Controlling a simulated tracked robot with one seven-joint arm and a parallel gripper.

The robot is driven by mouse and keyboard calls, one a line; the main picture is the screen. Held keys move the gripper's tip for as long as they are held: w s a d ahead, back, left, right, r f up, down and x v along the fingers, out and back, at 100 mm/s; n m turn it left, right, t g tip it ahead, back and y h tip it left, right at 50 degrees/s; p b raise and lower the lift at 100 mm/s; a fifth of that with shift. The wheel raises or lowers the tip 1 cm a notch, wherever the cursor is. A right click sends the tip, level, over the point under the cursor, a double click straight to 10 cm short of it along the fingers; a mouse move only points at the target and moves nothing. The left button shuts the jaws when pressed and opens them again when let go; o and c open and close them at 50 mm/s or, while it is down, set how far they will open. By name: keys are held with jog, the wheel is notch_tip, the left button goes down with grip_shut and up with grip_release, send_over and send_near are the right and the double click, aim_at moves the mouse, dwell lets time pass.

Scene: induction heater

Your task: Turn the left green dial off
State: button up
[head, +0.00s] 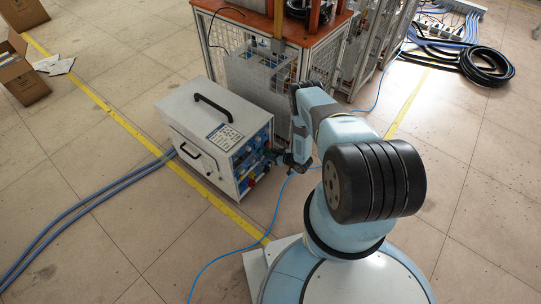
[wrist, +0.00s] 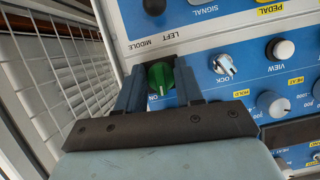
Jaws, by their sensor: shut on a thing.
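The induction heater (head: 213,127) is a white box with a black top handle and a blue control panel, standing on the floor in the head view. The left green dial (wrist: 160,77) shows in the wrist view between my fingers, beside the printed "ON" label and below "LEFT" and "MIDDLE". My gripper (wrist: 160,84) is shut on the green dial, with one finger on each side of it. The dial's pointer line is hard to make out. In the head view my gripper (head: 277,154) reaches the panel from the right; the dial is too small to tell there.
A wire-mesh cage (wrist: 62,70) stands close on the left. Blue hoses (head: 88,203) and a thin blue cable (head: 232,252) lie on the floor.

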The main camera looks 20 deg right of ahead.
jog(key=shift+s+a+f+n+t+h, duration=0.1)
jog(key=shift+n+t+h, duration=0.75)
jog(key=shift+n, duration=0.85)
jog(key=shift+s+a+n+t+h, duration=0.1)
jog(key=shift+n+t+h, duration=0.7)
jog(key=shift+n, duration=0.9)
jog(key=shift+a, duration=0.1)
jog(key=o, duration=0.8)
jog(key=shift+o, duration=1.1)
jog(key=v, duration=1.3)
jog(key=shift+s+d, duration=0.3)
